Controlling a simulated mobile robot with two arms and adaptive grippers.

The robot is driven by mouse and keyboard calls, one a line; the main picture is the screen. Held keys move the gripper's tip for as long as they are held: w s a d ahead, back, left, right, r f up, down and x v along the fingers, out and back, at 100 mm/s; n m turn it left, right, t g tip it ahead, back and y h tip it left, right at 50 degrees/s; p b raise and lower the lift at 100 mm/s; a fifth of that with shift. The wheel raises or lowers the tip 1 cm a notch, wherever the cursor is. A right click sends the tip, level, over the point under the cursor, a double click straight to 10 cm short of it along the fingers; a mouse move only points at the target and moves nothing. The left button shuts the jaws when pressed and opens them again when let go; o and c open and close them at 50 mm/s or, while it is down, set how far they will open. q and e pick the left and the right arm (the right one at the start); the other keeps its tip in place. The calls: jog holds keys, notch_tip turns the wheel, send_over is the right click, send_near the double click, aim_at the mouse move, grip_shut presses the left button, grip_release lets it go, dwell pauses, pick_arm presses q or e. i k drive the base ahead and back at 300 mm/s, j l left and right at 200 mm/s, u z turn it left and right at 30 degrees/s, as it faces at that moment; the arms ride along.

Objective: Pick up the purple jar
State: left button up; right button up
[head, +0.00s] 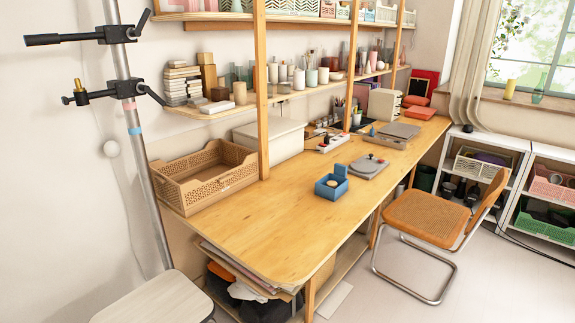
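I cannot make out a purple jar for certain in the head view. Several small jars and vessels stand on the wall shelf (222,112) above the table, in white, beige, pale green and clear glass. A pinkish vessel (373,62) stands farther right on that shelf, too small to tell whether it is a jar. A dark purple item (491,157) lies in a basket on the white shelf unit at right, its shape unclear. Neither of my grippers is in view.
The long wooden table (262,225) has a clear front area. On it are a brown crate (205,187), a white box (270,142), a blue box (331,185) and a grey device (369,167). A chair (428,217) stands at right, a stool (155,300) at lower left, a metal pole (140,160) at left.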

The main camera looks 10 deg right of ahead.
aim_at(332, 184)
jog(key=i+l+u, duration=0.1)
jog(key=i+l, duration=0.15)
jog(key=i+l+u, duration=0.15)
jog(key=l, duration=0.25)
jog(key=i+l+u, duration=0.1)
jog(key=i+l, duration=0.2)
jog(key=i+l+u, duration=0.15)
jog(key=l, duration=0.3)
jog(key=i+l+u, duration=0.1)
jog(key=i+l, duration=0.15)
jog(key=l, duration=0.2)
